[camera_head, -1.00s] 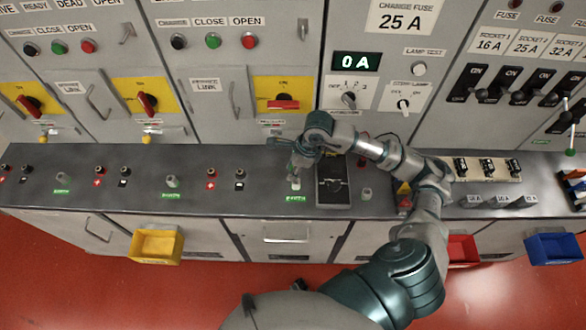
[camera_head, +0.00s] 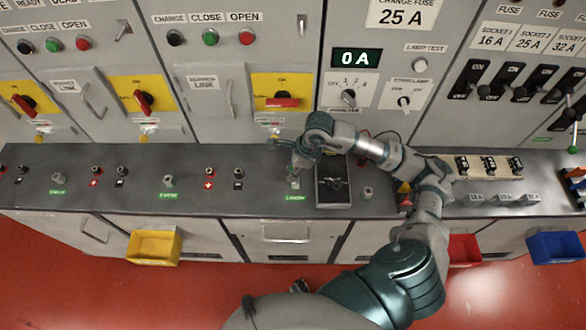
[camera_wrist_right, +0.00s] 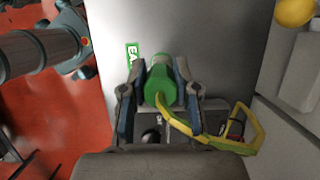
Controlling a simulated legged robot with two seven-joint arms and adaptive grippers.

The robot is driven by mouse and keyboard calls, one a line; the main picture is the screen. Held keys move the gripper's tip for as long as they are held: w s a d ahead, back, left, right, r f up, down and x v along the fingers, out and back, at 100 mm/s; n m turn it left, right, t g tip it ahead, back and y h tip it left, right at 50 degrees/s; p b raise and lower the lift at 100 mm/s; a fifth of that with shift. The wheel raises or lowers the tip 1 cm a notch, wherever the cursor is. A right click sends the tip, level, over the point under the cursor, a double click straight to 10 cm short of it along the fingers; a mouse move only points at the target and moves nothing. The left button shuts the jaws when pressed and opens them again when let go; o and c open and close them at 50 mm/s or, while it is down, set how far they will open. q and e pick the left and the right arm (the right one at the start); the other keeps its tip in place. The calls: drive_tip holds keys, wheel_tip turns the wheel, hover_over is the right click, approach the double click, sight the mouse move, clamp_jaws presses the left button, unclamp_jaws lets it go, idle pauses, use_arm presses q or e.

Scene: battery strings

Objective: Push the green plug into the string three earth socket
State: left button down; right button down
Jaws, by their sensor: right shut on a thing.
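In the right wrist view the green plug (camera_wrist_right: 160,82) sits between the two fingers of my right gripper (camera_wrist_right: 158,75), which is shut on it. A yellow-green cable (camera_wrist_right: 205,137) runs from the plug to the right. A green earth label (camera_wrist_right: 133,57) lies just beyond the plug on the grey bench. In the head view my right gripper (camera_head: 294,168) is over the bench, just behind the third earth label (camera_head: 295,197). The third earth socket is hidden by the gripper and plug, so I cannot tell how deep the plug sits. My left gripper is not in view.
A dark boxed instrument (camera_head: 333,195) stands close to the right of the gripper. Two other earth sockets (camera_head: 58,178) (camera_head: 168,181) and red and black terminals are to the left. Upright grey cabinets with switches rise behind the bench (camera_head: 120,200). Yellow (camera_head: 153,249) and blue (camera_head: 555,250) bins hang in front.

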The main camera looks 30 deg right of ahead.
drive_tip(key=shift+f, duration=0.25)
drive_tip(key=shift+f+b, duration=0.35)
drive_tip(key=shift+b, duration=0.15)
drive_tip(key=shift+f+b, duration=0.75)
drive_tip(key=shift+f, duration=0.05)
drive_tip(key=c, duration=0.8)
unclamp_jaws()
drive_tip(key=v, duration=1.1)
drive_tip(key=shift+d+r, duration=0.15)
drive_tip(key=shift+r, duration=0.25)
